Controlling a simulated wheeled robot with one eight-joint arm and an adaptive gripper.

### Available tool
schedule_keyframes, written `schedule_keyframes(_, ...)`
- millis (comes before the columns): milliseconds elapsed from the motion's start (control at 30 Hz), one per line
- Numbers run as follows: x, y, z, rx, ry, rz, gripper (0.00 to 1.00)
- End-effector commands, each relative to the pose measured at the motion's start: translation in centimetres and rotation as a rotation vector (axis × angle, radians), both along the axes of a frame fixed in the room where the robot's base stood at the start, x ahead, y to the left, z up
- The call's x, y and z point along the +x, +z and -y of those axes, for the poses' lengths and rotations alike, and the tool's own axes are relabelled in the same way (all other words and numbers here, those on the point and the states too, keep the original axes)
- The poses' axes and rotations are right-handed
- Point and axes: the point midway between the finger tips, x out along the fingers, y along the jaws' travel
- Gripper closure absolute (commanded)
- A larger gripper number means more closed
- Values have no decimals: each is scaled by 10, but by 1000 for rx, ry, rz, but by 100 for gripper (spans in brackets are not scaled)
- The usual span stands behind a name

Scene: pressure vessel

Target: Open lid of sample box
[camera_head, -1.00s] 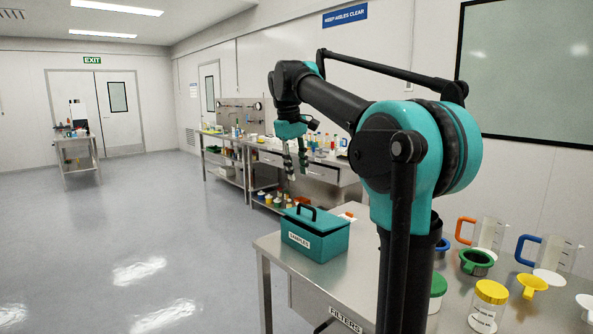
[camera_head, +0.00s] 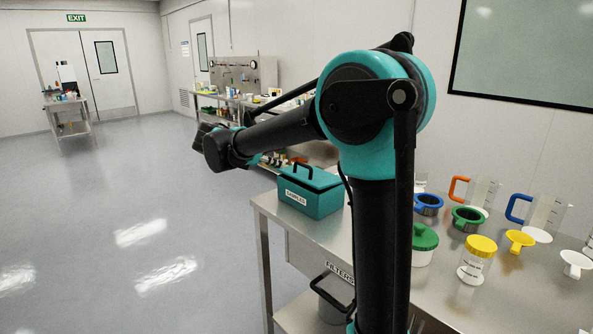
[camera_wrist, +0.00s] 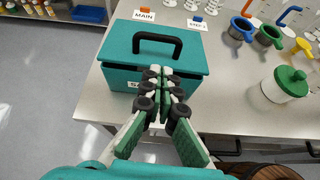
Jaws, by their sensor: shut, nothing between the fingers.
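The sample box (camera_head: 312,199) is a teal box with a white "SAMPLES" label on its front. In the head view the fingers do not show.
To the right on the steel table (camera_head: 440,285) stand a green-lidded jar (camera_head: 424,244), a yellow-lidded jar (camera_head: 478,259), funnels and handled jugs. Small "MAIN" (camera_wrist: 144,15) and other tags stand behind the box. Open floor (camera_head: 110,240) lies left of the table.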

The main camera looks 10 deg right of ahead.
Motion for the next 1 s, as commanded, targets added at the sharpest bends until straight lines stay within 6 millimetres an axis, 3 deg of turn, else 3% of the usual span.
schedule_keyframes(167, -1, -4, -1, -78, 48, -23, 100)
schedule_keyframes(700, 39, -40, 60, -76, 45, -24, 100)
schedule_keyframes(1000, 47, -47, 71, -75, 47, -24, 100)
